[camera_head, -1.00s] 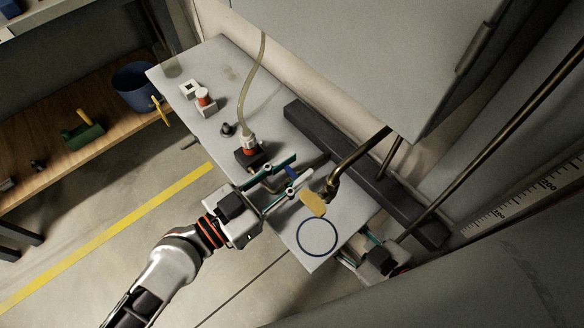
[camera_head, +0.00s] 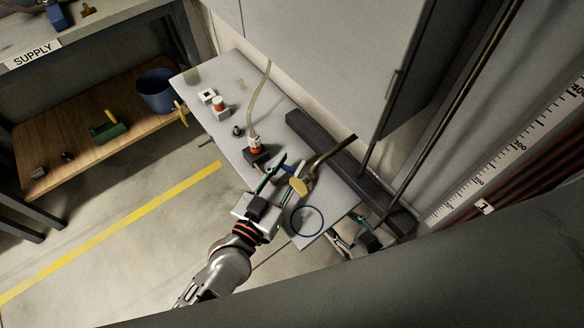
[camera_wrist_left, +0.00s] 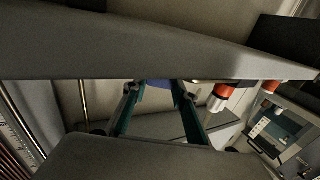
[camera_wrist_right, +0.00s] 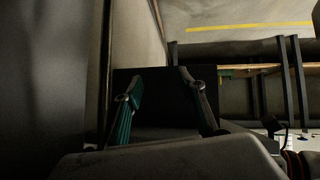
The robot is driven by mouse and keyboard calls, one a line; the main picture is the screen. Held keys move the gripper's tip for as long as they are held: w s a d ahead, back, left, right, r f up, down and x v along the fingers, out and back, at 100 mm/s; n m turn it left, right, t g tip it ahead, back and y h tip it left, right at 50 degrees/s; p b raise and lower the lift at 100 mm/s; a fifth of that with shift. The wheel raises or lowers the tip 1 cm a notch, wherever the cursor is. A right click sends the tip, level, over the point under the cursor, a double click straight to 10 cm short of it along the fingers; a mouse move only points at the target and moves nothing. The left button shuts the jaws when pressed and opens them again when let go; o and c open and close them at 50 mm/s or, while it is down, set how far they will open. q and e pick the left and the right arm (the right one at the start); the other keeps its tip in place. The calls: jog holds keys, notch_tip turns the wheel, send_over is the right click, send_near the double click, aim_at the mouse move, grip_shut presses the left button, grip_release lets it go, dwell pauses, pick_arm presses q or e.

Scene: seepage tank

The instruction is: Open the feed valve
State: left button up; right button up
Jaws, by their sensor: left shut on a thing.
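The feed valve shows as a blue handle (camera_head: 287,171) beside the red and black fitting on the grey bench. My left gripper (camera_head: 284,167) is shut on this handle, and its fingers partly hide it. In the left wrist view the blue handle (camera_wrist_left: 184,98) shows between the teal fingers (camera_wrist_left: 160,88). My right gripper (camera_head: 352,232) is beyond the bench's lower right edge, away from the valve. In the right wrist view its fingers (camera_wrist_right: 155,88) are apart with nothing seen between them.
A clear hose (camera_head: 257,105) rises from the red and black fitting (camera_head: 255,155). A brass pipe with a yellowish end (camera_head: 299,187) is close to my left gripper's right side. A blue ring (camera_head: 307,221) marks the bench (camera_head: 215,75). A dark beam (camera_head: 325,145) runs behind.

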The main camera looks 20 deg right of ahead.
pick_arm(q)
jog(key=shift+d+r+n+t+y+p, duration=0.1)
jog(key=shift+r+n+t+y+p, duration=0.1)
jog(key=shift+n+t+y+p, duration=0.35)
jog(key=shift+f+y, duration=0.15)
jog(key=shift+y, duration=0.1)
jog(key=o, duration=1.1)
jog(key=v, duration=1.2)
jog(key=shift+f, duration=0.1)
